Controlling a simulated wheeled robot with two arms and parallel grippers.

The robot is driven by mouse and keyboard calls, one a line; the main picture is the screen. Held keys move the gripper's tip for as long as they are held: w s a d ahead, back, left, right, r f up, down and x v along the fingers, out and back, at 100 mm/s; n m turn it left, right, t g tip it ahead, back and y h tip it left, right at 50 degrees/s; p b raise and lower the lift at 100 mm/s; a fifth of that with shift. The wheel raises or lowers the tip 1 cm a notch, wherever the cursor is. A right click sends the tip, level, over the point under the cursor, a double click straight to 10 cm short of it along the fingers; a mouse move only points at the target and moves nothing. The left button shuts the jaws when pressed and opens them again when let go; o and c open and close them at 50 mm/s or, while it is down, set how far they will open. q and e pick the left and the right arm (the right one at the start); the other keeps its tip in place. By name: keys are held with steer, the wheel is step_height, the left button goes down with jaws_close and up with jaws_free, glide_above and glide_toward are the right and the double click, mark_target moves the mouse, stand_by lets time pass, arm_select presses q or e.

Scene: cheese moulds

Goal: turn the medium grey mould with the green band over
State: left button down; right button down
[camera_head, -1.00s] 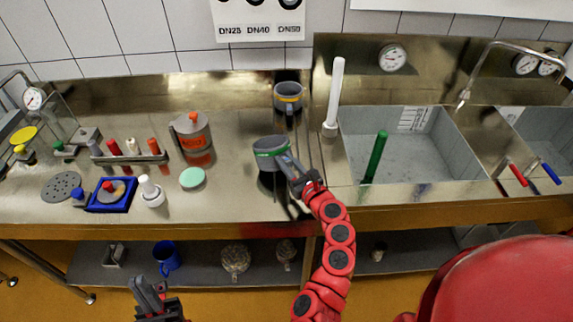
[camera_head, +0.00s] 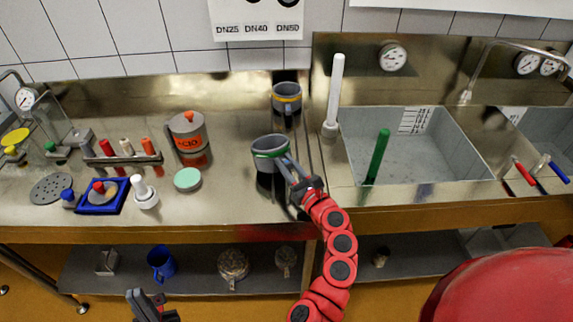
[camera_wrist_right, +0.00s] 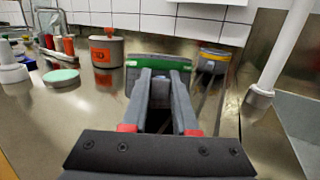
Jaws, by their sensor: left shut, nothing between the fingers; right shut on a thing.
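The grey mould with the green band (camera_head: 270,146) is at the middle of the steel counter, its opening facing up in the head view. My right gripper (camera_head: 290,168) is shut on its near side; whether the mould touches the counter or hangs just above it I cannot tell. In the right wrist view the mould (camera_wrist_right: 157,63) shows beyond the two fingers, its green band level across. My left gripper (camera_head: 146,302) is shut and empty, low in front of the counter.
A yellow-banded grey mould (camera_head: 287,97) stands behind. A white rod (camera_head: 336,90) and the sink (camera_head: 450,150) are on the right.

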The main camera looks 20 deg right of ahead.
stand_by(0.3)
steer(key=c, duration=0.6)
jaws_free()
steer(key=shift+s, duration=0.15)
steer(key=shift+r+v, duration=0.15)
steer(key=shift+v, duration=1.55)
steer(key=shift+r+v, duration=0.1)
steer(key=shift+v, duration=1.55)
steer(key=shift+r, duration=0.15)
step_height(320, 180, up, 6)
steer(key=p, duration=0.6)
